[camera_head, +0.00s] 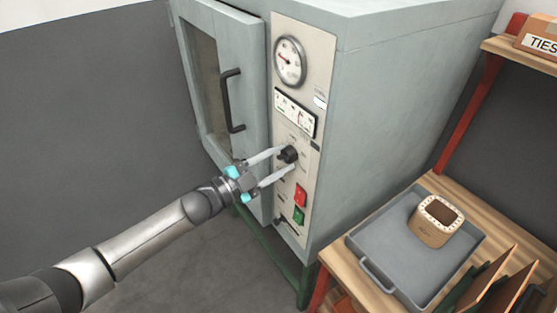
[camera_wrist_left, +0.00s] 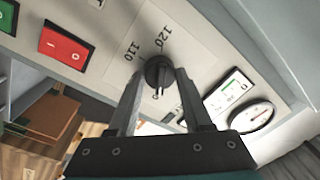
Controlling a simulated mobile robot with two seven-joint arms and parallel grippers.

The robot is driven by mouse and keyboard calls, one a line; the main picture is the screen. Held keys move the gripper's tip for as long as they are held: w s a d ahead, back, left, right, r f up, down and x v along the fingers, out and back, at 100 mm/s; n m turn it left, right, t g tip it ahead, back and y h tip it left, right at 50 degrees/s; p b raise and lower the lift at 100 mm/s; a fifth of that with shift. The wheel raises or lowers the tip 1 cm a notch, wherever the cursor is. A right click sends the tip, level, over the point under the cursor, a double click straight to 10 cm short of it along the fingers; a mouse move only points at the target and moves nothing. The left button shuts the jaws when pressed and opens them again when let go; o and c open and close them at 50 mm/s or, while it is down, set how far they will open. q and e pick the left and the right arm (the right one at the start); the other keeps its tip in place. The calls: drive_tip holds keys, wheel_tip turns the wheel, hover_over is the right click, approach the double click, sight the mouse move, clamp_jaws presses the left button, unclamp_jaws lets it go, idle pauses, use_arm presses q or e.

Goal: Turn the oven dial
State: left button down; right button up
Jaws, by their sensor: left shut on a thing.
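The oven (camera_head: 395,110) is a grey-green cabinet with a pale control panel on its front. The black oven dial (camera_head: 288,154) sits mid-panel, and it also shows in the left wrist view (camera_wrist_left: 158,72) with the marks 110 and 120 beside it. My left gripper (camera_head: 284,158) reaches the panel from the left. Its two fingers lie on either side of the dial and are shut on it. It also shows in the left wrist view (camera_wrist_left: 157,82). My right gripper is not in view.
A round gauge (camera_head: 290,61) is above the dial; a red switch (camera_head: 300,195) and a green switch (camera_head: 298,215) are below. The oven door (camera_head: 238,60) with a black handle is left of the panel.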

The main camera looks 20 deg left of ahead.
use_arm(q)
drive_tip(key=shift+c, duration=1.6)
unclamp_jaws()
drive_tip(key=v, duration=1.5)
drive_tip(key=shift+s, duration=0.15)
